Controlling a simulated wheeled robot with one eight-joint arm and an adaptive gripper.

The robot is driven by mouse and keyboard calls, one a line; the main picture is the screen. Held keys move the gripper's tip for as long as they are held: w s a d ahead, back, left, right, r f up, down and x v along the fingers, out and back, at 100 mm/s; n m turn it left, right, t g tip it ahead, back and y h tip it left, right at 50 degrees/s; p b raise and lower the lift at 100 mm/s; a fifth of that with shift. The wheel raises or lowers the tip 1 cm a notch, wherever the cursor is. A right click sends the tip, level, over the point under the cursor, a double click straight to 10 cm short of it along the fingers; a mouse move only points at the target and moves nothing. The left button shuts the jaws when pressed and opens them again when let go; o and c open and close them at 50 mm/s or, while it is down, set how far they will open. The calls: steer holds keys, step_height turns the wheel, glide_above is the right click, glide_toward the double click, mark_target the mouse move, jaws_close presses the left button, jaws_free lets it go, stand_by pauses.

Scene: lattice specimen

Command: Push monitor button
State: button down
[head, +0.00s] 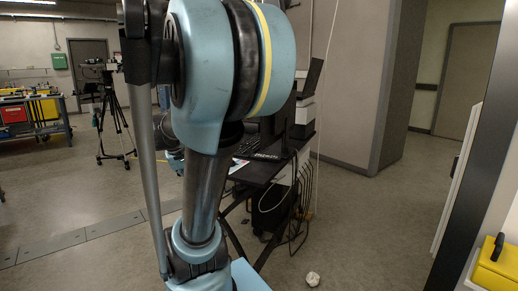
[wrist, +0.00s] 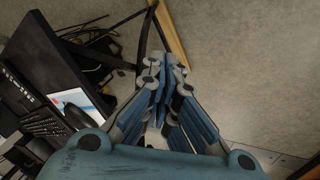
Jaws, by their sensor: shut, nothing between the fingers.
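The monitor is mostly hidden behind my arm in the head view; a thin dark upright panel (head: 286,113) beside the arm may be part of it. I cannot make out its button in either view. In the wrist view my gripper (wrist: 164,72) is shut and empty, its fingers together. It points past the edge of the black desk (wrist: 62,62), with the floor beyond. I see no contact with the desk. The head view does not clearly show the gripper.
The desk (head: 262,171) holds a keyboard (wrist: 45,122), a paper sheet (wrist: 82,100) and a printer-like box (head: 304,112). Cables (head: 305,185) hang below its edge. A crumpled white ball (head: 313,279) lies on the floor. A tripod (head: 115,125) stands left. Floor right of the desk is clear.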

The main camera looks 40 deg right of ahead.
steer(key=w+d+r+m+g+h, duration=0.1)
steer(key=w+d+r+h, duration=0.15)
steer(key=w+d, duration=0.5)
steer(key=w+d+r+m+g+h, duration=0.1)
steer(key=w+d+r+m+h, duration=0.15)
steer(key=w+d, duration=0.55)
steer(key=w+d+m+g+h, duration=0.1)
steer(key=w+d, duration=0.4)
steer(key=d, duration=0.3)
steer(key=w+d+f+m+g+h, duration=0.1)
steer(key=w+d+g+h, duration=0.1)
steer(key=w+d, duration=0.3)
steer(key=d, duration=0.4)
steer(key=shift+w+f+g, duration=0.15)
steer(key=shift+w+g, duration=0.15)
steer(key=shift+s+d+m, duration=0.1)
steer(key=shift+m, duration=0.15)
steer(key=s+d, duration=0.4)
steer(key=s, duration=0.3)
steer(key=shift+s+d, duration=0.15)
steer(key=shift+s, duration=0.05)
steer(key=shift+s, duration=0.15)
steer(key=shift+s+d, duration=0.25)
steer(key=shift+s, duration=0.05)
